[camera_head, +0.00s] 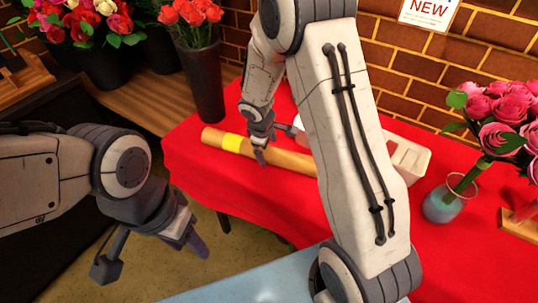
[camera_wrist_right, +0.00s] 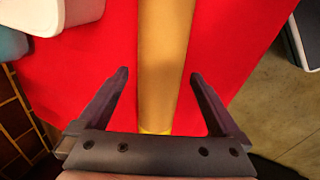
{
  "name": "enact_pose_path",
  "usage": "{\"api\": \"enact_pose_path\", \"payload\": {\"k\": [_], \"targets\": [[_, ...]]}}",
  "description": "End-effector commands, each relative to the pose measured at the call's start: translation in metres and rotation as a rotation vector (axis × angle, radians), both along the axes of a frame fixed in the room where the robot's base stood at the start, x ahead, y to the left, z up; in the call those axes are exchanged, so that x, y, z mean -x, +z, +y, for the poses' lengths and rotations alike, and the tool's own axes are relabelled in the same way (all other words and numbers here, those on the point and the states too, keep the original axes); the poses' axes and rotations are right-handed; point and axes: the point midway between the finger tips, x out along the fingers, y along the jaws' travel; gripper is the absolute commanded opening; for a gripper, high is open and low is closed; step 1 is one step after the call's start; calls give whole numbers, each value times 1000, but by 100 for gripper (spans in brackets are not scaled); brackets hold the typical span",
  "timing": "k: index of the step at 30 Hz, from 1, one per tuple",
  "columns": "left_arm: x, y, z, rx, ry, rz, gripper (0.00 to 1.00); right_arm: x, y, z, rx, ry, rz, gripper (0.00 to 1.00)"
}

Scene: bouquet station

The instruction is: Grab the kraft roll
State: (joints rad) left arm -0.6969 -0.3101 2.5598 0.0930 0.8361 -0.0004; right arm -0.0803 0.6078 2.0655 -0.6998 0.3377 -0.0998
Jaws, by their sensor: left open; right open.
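The kraft roll (camera_head: 288,158) is a long brown tube with a yellow band, lying across the red table. My right gripper (camera_head: 261,151) is over the roll, just right of the yellow band. In the right wrist view the roll (camera_wrist_right: 163,40) runs between the two spread fingers of this gripper (camera_wrist_right: 159,74), with red cloth showing on both sides. I cannot tell how far above the roll the fingertips are. The yellow band shows at the gripper's base. My left gripper (camera_head: 190,240) is open and empty, off the table at the lower left.
A white container (camera_head: 408,158) stands behind my right arm. A glass vase (camera_head: 447,200) with pink roses is on the right of the red table (camera_head: 285,205). A dark vase (camera_head: 205,85) of red flowers stands behind the roll. The table's front left is clear.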

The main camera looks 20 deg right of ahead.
Motion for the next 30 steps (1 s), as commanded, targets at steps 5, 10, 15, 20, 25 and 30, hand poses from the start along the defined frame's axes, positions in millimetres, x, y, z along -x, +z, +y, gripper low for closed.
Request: {"api": "enact_pose_path", "payload": {"k": [5,10,15,20,25,30], "targets": [[0,-5,0,0,0,0,50,-4,-15,-3,0,-1,-2,100],[0,-4,0,0,0,0,50,-4,-15,-3,-1,0,-2,100],[0,-4,0,0,0,0,50,-4,-14,-3,0,-1,-2,50],[0,-4,0,0,0,0,50,-4,-14,-3,0,-1,-2,0],[0,-4,0,0,0,0,50,-5,-13,-3,0,0,-4,0],[0,-3,0,0,0,0,50,-5,-11,-3,0,0,-4,0]]}}
